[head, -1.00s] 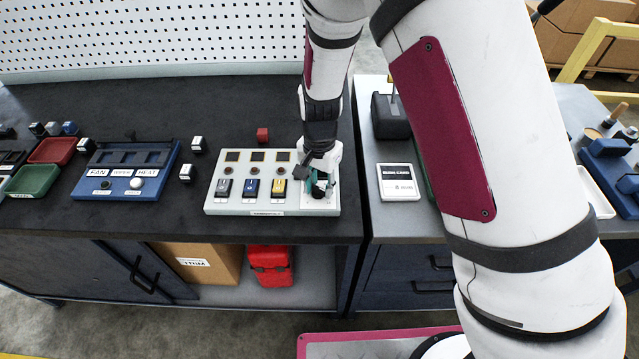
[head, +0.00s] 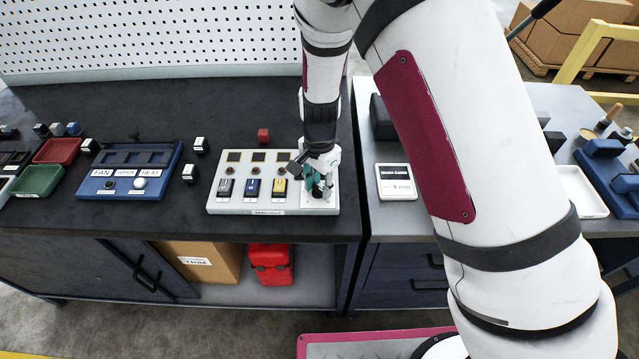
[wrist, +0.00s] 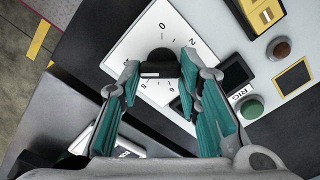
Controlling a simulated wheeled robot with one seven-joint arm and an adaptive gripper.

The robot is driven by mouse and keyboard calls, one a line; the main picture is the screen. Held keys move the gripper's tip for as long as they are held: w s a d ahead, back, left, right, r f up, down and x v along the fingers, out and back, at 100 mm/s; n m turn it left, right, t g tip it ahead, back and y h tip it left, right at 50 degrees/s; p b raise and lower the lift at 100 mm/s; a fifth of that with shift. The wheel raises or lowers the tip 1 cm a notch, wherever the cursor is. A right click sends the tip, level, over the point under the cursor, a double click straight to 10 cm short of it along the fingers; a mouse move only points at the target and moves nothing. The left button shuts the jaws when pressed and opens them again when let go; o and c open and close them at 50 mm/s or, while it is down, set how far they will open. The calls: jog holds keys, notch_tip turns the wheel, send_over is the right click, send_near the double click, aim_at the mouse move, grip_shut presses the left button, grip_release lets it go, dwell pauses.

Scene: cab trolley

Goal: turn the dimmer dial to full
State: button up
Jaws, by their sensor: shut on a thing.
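The dimmer dial (wrist: 160,62) is a black round knob with a white pointer line, set on a white square scale plate (wrist: 116,58) with numbers around it. My gripper (wrist: 161,68) is shut on the dial, one teal-padded finger on each side, in the wrist view. In the head view my gripper (head: 320,192) reaches down to the right end of the pale control panel (head: 235,208) and hides most of the dial. The white line lies on the side of the knob toward my gripper; the number it points to is not clear.
The panel also carries several rocker switches, with the yellow one (head: 279,188) nearest my gripper, and round buttons. A small red block (head: 263,135) stands behind it. A blue switch box (head: 128,185) is to the left. A white label card (head: 396,182) lies to the right.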

jog(key=o, duration=1.1)
jog(key=shift+o, duration=0.2)
notch_tip(320, 180, up, 12)
notch_tip(320, 180, up, 11)
jog(key=n+t+y, duration=0.1)
jog(key=n, duration=0.1)
send_over(319, 187)
jog(key=s+d, duration=0.4)
jog(key=d, duration=0.2)
jog(key=s+d+r+n+t, duration=0.2)
jog(key=s+d+r, duration=0.4)
jog(key=s, duration=0.3)
jog(key=s+d+r+n+t+h, duration=0.1)
jog(key=s+d+r+n+t, duration=0.1)
jog(key=s+d+r+n, duration=0.3)
jog(key=s, duration=0.4)
jog(key=shift+s+d+r+n+t, duration=0.2)
jog(key=shift+d+r+n+t, duration=0.1)
jog(key=shift+d+r, duration=0.1)
